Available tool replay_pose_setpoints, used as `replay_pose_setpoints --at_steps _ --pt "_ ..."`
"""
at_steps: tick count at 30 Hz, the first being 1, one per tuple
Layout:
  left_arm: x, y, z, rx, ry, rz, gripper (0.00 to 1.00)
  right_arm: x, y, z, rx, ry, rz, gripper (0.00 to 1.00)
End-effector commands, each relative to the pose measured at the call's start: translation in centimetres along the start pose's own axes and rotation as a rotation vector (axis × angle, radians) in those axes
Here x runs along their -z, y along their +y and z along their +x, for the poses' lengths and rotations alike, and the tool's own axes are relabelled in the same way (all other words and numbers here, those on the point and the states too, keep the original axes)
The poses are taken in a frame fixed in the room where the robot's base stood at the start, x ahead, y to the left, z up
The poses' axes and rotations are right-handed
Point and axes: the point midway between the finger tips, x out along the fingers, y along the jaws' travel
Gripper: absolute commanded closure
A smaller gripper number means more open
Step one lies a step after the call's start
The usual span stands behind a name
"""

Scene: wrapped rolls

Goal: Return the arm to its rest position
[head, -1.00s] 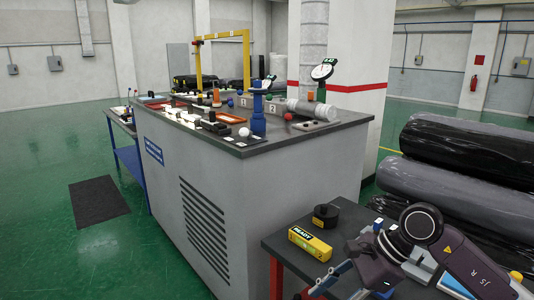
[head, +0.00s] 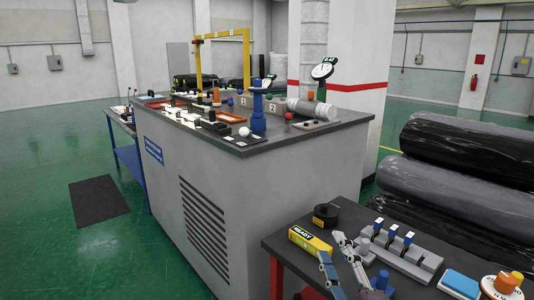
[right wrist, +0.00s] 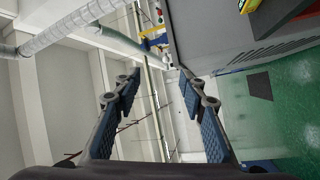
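My right gripper (head: 331,246) shows at the bottom of the head view, in front of and over the near edge of the small dark table (head: 290,252). Its two blue-grey fingers are apart with nothing between them. The right wrist view also shows the fingers spread (right wrist: 159,71), with only distant wall, floor and a bench side beyond. The rest of my right arm is below the frame in the head view. My left gripper is in neither view.
The small table holds a yellow box marked READY (head: 309,241), a black round object (head: 326,215), a grey block with blue-tabbed levers (head: 402,254), a blue-topped block (head: 461,283) and an orange knob (head: 506,283). A large bench (head: 250,190) stands behind; wrapped rolls (head: 465,150) lie right.

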Motion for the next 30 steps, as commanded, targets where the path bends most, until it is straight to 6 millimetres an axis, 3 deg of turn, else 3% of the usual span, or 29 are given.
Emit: replay_pose_setpoints --at_steps 3,5,9,15,21,23,30 --pt "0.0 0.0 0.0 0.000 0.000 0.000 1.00 -5.7 -5.1 -4.1 0.152 -0.256 0.243 0.62" --pt "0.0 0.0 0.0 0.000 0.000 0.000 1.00 -8.0 -7.9 -6.8 0.230 -0.387 0.356 0.62" --pt "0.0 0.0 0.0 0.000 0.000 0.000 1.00 -11.2 -14.2 -14.7 0.410 -0.677 0.585 0.62" --pt "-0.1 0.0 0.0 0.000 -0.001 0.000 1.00 -11.7 -19.8 -25.3 0.616 -0.998 0.798 0.62" --pt "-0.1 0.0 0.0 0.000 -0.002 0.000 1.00 -10.1 -22.4 -33.8 0.771 -1.235 0.922 0.62" --pt "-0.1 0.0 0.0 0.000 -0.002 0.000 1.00 -9.4 -22.8 -36.1 0.815 -1.298 0.950 0.62" --pt "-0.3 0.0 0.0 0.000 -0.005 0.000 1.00 -11.8 -28.8 -36.2 0.837 -1.321 0.941 0.62"
